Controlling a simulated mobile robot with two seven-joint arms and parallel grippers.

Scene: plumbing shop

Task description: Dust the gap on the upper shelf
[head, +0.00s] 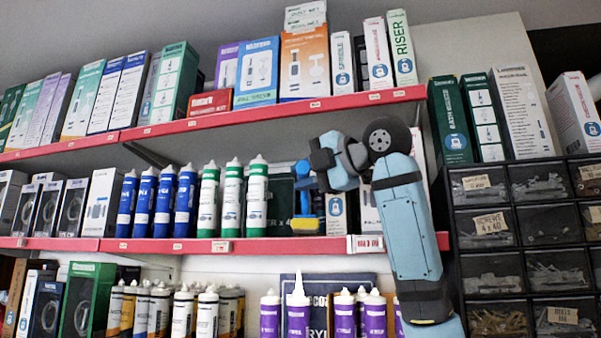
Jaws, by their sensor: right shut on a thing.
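The upper shelf (130,133) has a red front edge and runs across the top of the view, packed with boxes. A low red box (210,103) lies between a tall green box and a purple box there. My right gripper (308,172) is in front of the middle shelf (200,245), below the upper one. It is shut on a blue tool, probably a duster (303,204), with a yellow-and-blue lower part. The tool hangs beside green-capped cartridges, just above the middle shelf's edge; whether it touches the shelf I cannot tell. My left gripper is not in view.
Blue cartridges (144,205) and green cartridges (232,200) stand left of the tool. Purple cartridges (344,315) stand on the shelf below. A black drawer cabinet (520,225) with boxes on top stands at the right. Free room shows in front of the shelves.

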